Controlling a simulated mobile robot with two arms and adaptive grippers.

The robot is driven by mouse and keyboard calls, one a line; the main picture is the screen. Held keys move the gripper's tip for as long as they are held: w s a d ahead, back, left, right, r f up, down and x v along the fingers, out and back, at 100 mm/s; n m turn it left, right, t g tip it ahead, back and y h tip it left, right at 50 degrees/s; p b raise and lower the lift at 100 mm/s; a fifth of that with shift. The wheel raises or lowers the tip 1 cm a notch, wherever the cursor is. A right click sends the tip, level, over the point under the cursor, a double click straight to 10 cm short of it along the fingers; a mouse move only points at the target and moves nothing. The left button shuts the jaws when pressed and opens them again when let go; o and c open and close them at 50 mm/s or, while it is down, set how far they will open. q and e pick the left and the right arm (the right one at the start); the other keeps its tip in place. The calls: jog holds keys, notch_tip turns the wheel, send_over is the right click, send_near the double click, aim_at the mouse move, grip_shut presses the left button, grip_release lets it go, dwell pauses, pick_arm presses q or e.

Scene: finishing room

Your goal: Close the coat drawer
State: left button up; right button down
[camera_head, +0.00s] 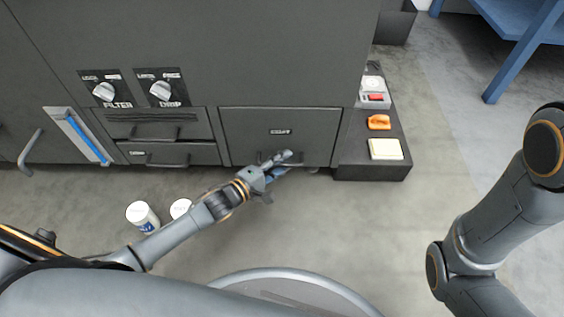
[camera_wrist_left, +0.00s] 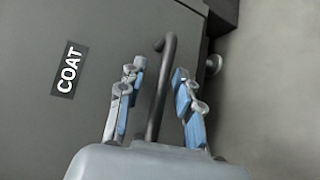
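The coat drawer (camera_head: 240,130) is a dark grey front with a COAT label in the lower middle of the cabinet. It fills much of the left wrist view (camera_wrist_left: 40,120), its label at the left. How far it stands open I cannot tell. Its dark bar handle (camera_wrist_left: 160,90) lies between the two fingers of my left gripper (camera_wrist_left: 157,95), which are apart, with clear space on both sides. In the head view my left gripper (camera_head: 279,163) is at the drawer's lower edge and partly covers the handle. My right gripper is out of view.
White cans (camera_head: 142,215) stand on the floor near my left arm. A dark ledge (camera_head: 372,171) at the right holds small items.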

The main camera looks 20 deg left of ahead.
pick_arm(q)
jog(key=shift+s, duration=0.15)
jog(key=shift+s+a, duration=0.25)
jog(key=v, duration=1.1)
jog(key=shift+r, duration=0.15)
